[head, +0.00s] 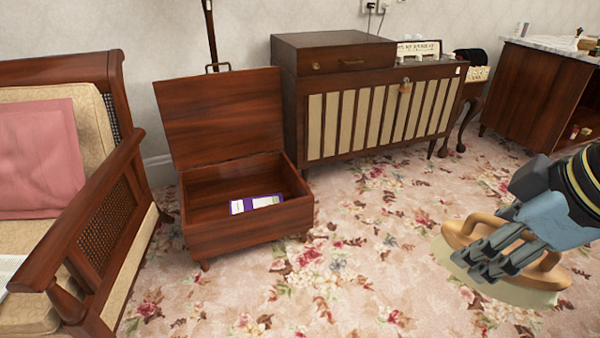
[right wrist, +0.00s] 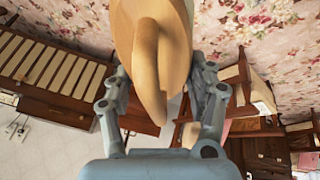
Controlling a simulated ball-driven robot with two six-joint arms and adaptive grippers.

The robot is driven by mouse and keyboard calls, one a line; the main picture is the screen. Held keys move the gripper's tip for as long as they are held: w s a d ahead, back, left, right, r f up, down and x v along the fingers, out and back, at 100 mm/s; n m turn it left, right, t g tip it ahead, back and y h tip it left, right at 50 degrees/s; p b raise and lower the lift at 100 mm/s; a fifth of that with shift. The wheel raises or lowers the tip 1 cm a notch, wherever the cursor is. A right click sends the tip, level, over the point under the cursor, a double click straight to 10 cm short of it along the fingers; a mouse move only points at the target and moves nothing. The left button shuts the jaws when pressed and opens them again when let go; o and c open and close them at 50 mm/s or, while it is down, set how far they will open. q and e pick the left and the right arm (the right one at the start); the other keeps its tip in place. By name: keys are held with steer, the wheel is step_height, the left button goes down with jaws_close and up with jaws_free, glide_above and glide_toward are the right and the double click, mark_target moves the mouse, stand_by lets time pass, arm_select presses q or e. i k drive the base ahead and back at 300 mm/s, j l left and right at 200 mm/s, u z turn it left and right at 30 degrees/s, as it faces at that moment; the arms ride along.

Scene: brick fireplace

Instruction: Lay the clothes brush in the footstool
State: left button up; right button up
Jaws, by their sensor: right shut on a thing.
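The footstool (head: 245,225) is a dark reddish wooden box on short legs, left of centre in the head view. Its lid (head: 215,117) stands open and upright at the back. A purple and white box (head: 256,203) lies inside it. My right gripper (head: 490,262) is at the lower right, shut on the clothes brush (head: 545,278), a tan wooden brush with a pale underside. The brush is held above the carpet, to the right of the footstool and apart from it. In the right wrist view the brush (right wrist: 152,60) sits between the two fingers. My left gripper is not in view.
A wooden settee (head: 95,215) with a pink cushion (head: 38,160) stands left of the footstool. A slatted cabinet (head: 375,118) stands behind and to the right. The flowered carpet (head: 370,260) between brush and footstool is clear. A marble-topped cabinet (head: 530,90) is at the far right.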

mark_target(266, 191)
steer(key=i+l+u, duration=0.15)
steer(key=i+u, duration=0.3)
steer(key=i, duration=0.25)
steer(key=i+l+u, duration=0.45)
steer(key=i, duration=0.2)
steer(key=i+l+u, duration=0.45)
steer(key=i+l, duration=0.1)
